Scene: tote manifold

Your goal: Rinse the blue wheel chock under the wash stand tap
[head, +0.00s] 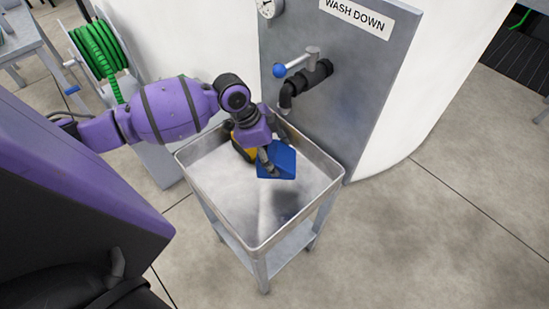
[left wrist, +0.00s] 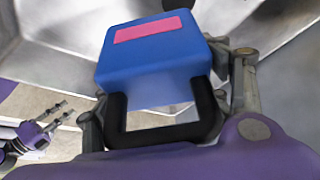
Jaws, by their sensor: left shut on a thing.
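The blue wheel chock (head: 280,163) is held above the basin of the wash stand (head: 218,212), by the back half. My left gripper (head: 266,160) is shut on it. In the left wrist view the chock (left wrist: 155,52) shows a pink patch on one face and a black handle (left wrist: 165,133) between my left gripper's fingers (left wrist: 168,105). The tap (head: 302,78) has a blue-knobbed lever (head: 281,70) and a black spout just behind and above the chock. I see no clear water stream. My right gripper (left wrist: 50,118) shows in the left wrist view, open and empty.
A grey back panel (head: 350,85) with a WASH DOWN sign (head: 357,14) and a gauge (head: 268,8) rises behind the basin. A green hose reel (head: 98,48) stands at the upper left. The floor to the right is clear.

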